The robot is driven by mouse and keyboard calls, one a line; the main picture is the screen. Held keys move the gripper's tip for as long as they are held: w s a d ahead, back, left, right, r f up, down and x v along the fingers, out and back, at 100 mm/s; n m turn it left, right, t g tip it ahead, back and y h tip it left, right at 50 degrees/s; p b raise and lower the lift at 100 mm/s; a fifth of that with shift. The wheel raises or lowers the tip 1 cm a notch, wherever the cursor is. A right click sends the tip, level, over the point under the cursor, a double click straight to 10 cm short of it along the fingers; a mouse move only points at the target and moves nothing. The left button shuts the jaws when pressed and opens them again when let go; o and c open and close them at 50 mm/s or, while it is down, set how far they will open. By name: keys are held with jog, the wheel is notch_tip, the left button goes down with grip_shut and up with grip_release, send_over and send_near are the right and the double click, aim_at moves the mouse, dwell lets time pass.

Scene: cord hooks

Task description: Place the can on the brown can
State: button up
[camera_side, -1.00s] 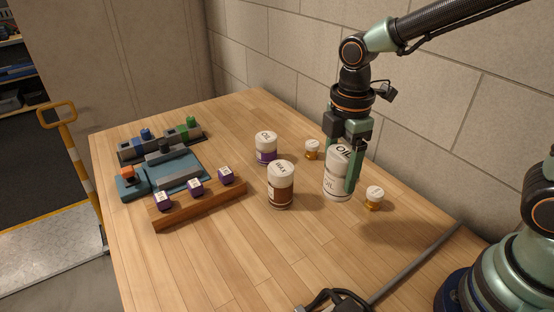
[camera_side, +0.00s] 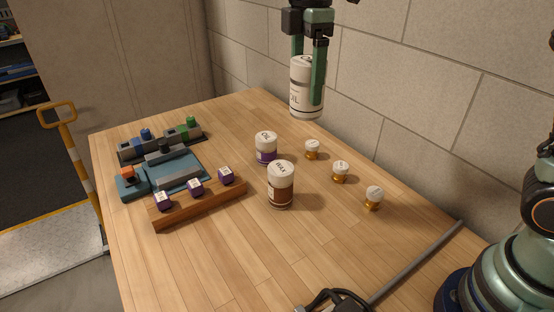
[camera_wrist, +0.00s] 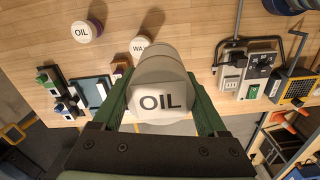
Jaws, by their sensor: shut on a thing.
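My gripper (camera_side: 309,72) is shut on a white can (camera_side: 303,104) with dark bands and holds it upright, high above the table. In the wrist view the held can (camera_wrist: 160,72) shows the word OIL on its lid between the two green fingers. The brown can (camera_side: 281,187), with a white lid, stands upright on the table, lower and to the left of the held can. In the wrist view its lid (camera_wrist: 138,45), marked WAX, is partly hidden behind the held can.
A purple-banded can (camera_side: 266,148) marked OIL stands behind the brown can. Several small amber jars (camera_side: 340,173) stand to the right. A wooden rack (camera_side: 203,203) with purple blocks and a blue-grey device (camera_side: 170,175) lie left.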

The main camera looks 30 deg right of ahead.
jog(key=w+a+r, duration=0.2)
jog(key=w+r, duration=0.2)
jog(key=w, duration=0.2)
send_over(279, 168)
notch_tip(279, 168, down, 20)
jog(key=shift+r, duration=0.2)
dwell(0.4)
jog(key=o, duration=1.6)
jog(key=shift+d+f, duration=0.1)
jog(key=shift+f, duration=0.05)
